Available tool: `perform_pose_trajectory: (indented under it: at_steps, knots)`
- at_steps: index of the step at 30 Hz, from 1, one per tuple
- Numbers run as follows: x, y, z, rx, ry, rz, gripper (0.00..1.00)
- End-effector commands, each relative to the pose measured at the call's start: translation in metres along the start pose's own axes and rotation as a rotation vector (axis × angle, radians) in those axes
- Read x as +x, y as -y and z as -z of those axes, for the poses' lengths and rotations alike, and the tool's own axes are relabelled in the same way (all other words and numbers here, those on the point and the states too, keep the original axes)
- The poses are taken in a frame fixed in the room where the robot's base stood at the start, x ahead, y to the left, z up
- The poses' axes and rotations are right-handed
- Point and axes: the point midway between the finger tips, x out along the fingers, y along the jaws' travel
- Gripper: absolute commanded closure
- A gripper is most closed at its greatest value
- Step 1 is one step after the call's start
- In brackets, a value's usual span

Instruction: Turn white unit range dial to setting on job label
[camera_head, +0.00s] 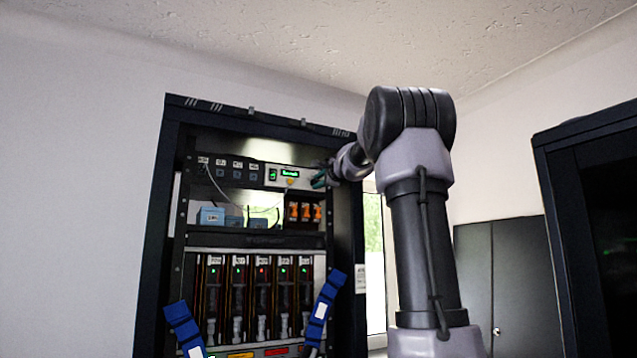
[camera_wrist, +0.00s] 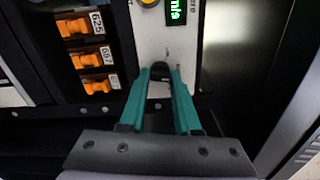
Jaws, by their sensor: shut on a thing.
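The white unit (camera_head: 285,175) sits in the upper part of the rack, with a green display and a yellow round button. In the wrist view its white face (camera_wrist: 148,40) shows the lit display (camera_wrist: 176,11) and the yellow button at the top edge. My gripper (camera_wrist: 161,72) has teal fingers, shut on a small dark dial (camera_wrist: 160,71) on the white face. The dial's pointer and setting marks are too small to read. In the head view my gripper (camera_head: 320,181) is at the right end of the white unit. I cannot make out the job label's text.
Orange blocks with number tags (camera_wrist: 92,55) are left of the white unit. Blue boxes (camera_head: 212,216) stand on the shelf below, with a thin cable hanging above them. Blue tagged handles (camera_head: 184,325) flank the lower modules. A dark cabinet (camera_head: 590,230) stands at right.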

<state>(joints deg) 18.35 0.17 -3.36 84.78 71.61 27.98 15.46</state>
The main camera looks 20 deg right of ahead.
Motion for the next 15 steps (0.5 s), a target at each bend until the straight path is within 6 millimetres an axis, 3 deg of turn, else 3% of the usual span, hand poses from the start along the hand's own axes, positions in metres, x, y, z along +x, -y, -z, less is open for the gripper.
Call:
perform_pose_trajectory:
  at_steps: [15]
  knots:
    - [0.0002, -0.0026, 0.0005, 0.485, -0.002, -0.002, 1.0]
